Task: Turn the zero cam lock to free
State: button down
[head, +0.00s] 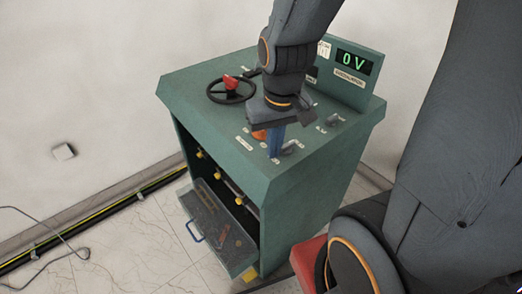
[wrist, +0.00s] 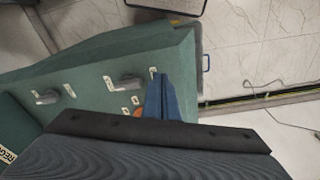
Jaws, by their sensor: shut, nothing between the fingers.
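Two grey cam locks sit on the green cabinet's top panel. The nearer one (head: 291,148) is by the front edge; the other (head: 335,119) is further right. Both show in the wrist view, the nearer lock (wrist: 130,81) and the farther lock (wrist: 46,96). Small white labels lie beside them, too small to read, so I cannot tell which is the zero lock. My gripper (head: 274,152) has blue fingers, shut and empty, pointing down just left of the nearer lock. In the wrist view the fingertips (wrist: 160,77) are right of that lock; contact is unclear.
The green cabinet (head: 225,160) has an open front with a pulled-out drawer (head: 220,230) below. A black handwheel (head: 231,90) with a red knob stands at the panel's left. A display (head: 352,62) reads 0 V. An orange part (head: 259,134) is partly hidden behind my fingers.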

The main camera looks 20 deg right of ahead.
aim_at(331, 121)
jog(key=k, duration=1.1)
jog(key=z, duration=0.55)
jog(key=i, duration=0.95)
